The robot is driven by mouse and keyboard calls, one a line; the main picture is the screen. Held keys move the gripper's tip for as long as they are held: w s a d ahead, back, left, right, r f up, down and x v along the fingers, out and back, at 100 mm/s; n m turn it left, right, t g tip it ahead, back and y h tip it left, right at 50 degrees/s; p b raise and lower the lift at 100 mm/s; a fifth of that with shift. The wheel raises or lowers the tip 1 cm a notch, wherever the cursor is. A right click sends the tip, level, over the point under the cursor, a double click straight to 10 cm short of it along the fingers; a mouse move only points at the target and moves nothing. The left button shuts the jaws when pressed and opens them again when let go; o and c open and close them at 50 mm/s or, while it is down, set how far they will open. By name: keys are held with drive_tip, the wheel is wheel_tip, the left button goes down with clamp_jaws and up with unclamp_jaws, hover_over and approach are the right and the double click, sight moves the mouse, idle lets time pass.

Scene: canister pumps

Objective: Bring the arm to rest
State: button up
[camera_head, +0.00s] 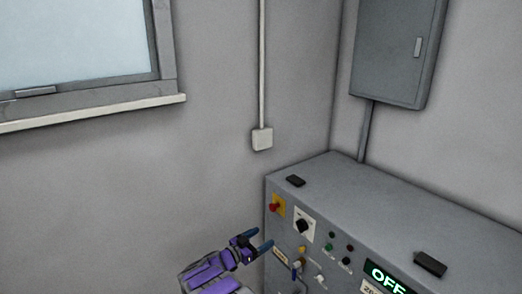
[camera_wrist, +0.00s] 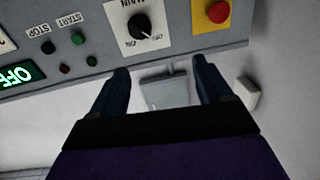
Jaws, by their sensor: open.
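My gripper (camera_head: 260,239) is open and empty, at the end of my purple arm, close to the left end of the grey control cabinet's front in the head view. In the wrist view my gripper (camera_wrist: 161,66) shows two dark fingers spread apart, with nothing held between them. Their tips lie just below the panel's edge in the picture, near the black MAIN knob (camera_wrist: 140,26). Whether a finger touches the panel cannot be told.
The control cabinet (camera_head: 400,205) bears a red button (camera_head: 275,207), the black knob (camera_head: 302,226), several small buttons and a lit green OFF sign (camera_head: 389,279). A grey wall box (camera_head: 393,50) hangs above it. Open space lies left of the cabinet, below the window (camera_head: 75,45).

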drive_tip(key=w+a+r+n+t+y, duration=0.1)
drive_tip(key=w+r+n+t+y, duration=0.15)
drive_tip(key=w+r+y, duration=0.4)
drive_tip(key=s+a+r+n+y+b, duration=0.25)
drive_tip(key=s+r+n+y, duration=0.45)
drive_tip(key=r, duration=0.4)
drive_tip(key=s+d+f+g+b, duration=0.1)
drive_tip(key=s+d+g, duration=0.4)
drive_tip(key=s, duration=1.4)
drive_tip(key=s+d+f+g+b, duration=0.1)
drive_tip(key=s+d+f+g, duration=0.3)
drive_tip(key=s, duration=1.5)
drive_tip(key=s+d+f+g+b, duration=0.2)
drive_tip(key=s+d+g, duration=0.5)
drive_tip(key=s, duration=1.2)
drive_tip(key=shift+s+d+f, duration=0.3)
drive_tip(key=shift+d+f, duration=0.3)
drive_tip(key=shift+d, duration=0.55)
drive_tip(key=shift+n, duration=0.25)
drive_tip(key=shift+c, duration=0.3)
